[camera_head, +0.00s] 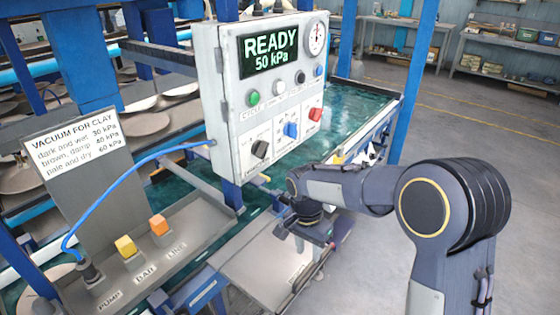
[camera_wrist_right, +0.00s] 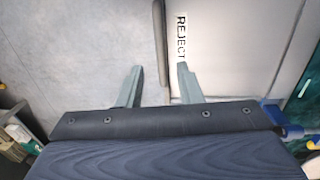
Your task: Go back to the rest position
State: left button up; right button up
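My right gripper (camera_head: 305,232) hangs from my right arm, low beside the control box (camera_head: 225,95) and over the grey tray in the head view. In the right wrist view its two fingers (camera_wrist_right: 160,82) stand apart, with nothing between them but the tray edge and floor beyond. It is open and empty. My left gripper is not in view. The control box display reads READY, 50 kPa. Its face carries a green button, several other knobs and a dial gauge.
A blue hose (camera_head: 130,182) runs from the box to the pump panel (camera_head: 190,240), which bears yellow (camera_head: 126,246) and orange (camera_head: 158,225) blocks. A vacuum sign (camera_head: 78,145) stands left. A REJECT label (camera_wrist_right: 181,38) marks the pale tray (camera_wrist_right: 215,40). Floor at right is clear.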

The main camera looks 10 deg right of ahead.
jog(key=s+d+r+n+t+y, duration=0.1)
jog(key=s+d+r+n+y, duration=0.1)
jog(key=s+d+r, duration=0.35)
jog(key=s+d+r+n+t+y, duration=0.1)
jog(key=s+n+t, duration=0.1)
jog(key=s, duration=0.7)
jog(key=s+d+r+n+t+y, duration=0.1)
jog(key=s+r+n+t, duration=0.1)
jog(key=s, duration=0.7)
jog(key=shift+s+r+n+t+y, duration=0.15)
jog(key=shift+s+n+t+y, duration=0.2)
jog(key=shift+n+t, duration=0.35)
